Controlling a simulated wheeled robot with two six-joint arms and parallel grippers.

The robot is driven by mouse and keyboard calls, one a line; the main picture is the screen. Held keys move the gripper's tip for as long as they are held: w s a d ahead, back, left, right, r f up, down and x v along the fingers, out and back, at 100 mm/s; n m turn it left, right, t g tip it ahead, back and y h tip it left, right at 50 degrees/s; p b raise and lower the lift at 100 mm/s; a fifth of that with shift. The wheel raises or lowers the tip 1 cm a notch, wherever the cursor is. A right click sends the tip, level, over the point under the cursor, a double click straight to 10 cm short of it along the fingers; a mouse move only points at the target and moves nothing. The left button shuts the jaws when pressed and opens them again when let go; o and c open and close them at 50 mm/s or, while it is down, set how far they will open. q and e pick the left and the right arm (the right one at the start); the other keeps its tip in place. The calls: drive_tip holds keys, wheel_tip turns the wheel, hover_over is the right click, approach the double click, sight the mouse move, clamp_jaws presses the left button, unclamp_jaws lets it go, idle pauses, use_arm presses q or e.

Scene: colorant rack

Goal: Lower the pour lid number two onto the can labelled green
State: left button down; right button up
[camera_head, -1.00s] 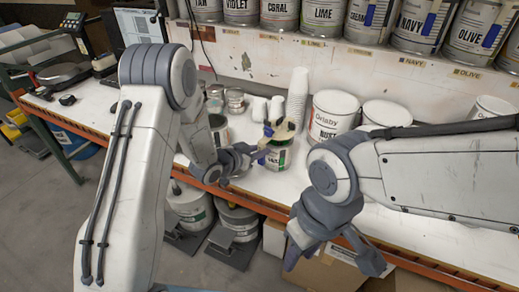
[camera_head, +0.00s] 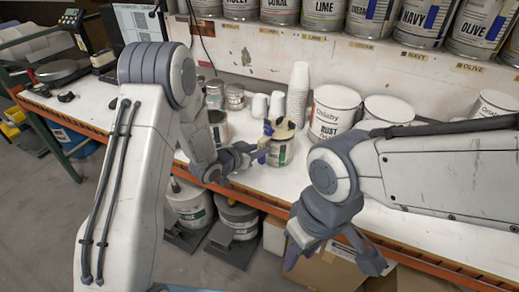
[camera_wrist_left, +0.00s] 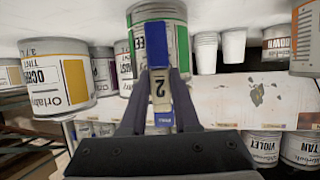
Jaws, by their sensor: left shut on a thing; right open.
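The can with a green-edged label (camera_head: 281,155) stands upright near the front of the bench; I take it to be the green can. The pale pour lid (camera_head: 285,129) with a blue part is at its top. I cannot tell whether it touches the rim. My left gripper (camera_head: 262,150) is shut on the lid's part, beside the can. In the left wrist view the jaws (camera_wrist_left: 160,85) hold a tag marked 2 (camera_wrist_left: 159,92), with the green-edged can (camera_wrist_left: 178,25) behind it. My right gripper (camera_head: 330,264) is open and empty in front of the bench.
A stack of white cups (camera_head: 298,95) stands behind the can. The rust can (camera_head: 334,112) is to its right, and another can (camera_head: 218,128) to its left. Labelled cans line the shelf (camera_head: 340,52) above. A cardboard box (camera_head: 325,268) sits below.

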use_arm(q)
drive_tip(key=shift+f+b, duration=0.6)
drive_tip(key=shift+b, duration=0.05)
idle(0.3)
drive_tip(key=c, duration=0.6)
unclamp_jaws()
drive_tip(key=shift+o, duration=0.2)
drive_tip(key=b+v, duration=0.2)
drive_tip(key=v, duration=0.8)
drive_tip(key=shift+s+a+r, duration=0.1)
drive_tip(key=shift+s+r, duration=0.05)
